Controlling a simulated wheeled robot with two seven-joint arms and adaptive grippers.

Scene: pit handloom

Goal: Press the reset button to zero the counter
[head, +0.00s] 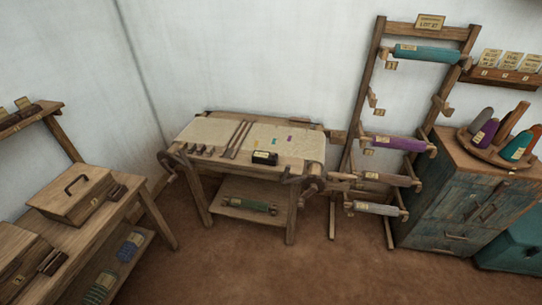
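A small black box (265,158), which looks like the counter, sits on the front right part of the wooden loom (190,160). It has a small pale yellow label on its face. The reset button is too small to make out, and so is any number on the counter. Neither of my grippers is in view.
A rack with coloured rolls (425,54) stands right of the loom, beside a worn blue cabinet (470,200) with cones on top. A bench with a lidded wooden box (72,195) stands at left. The brown floor (240,270) before the loom is clear.

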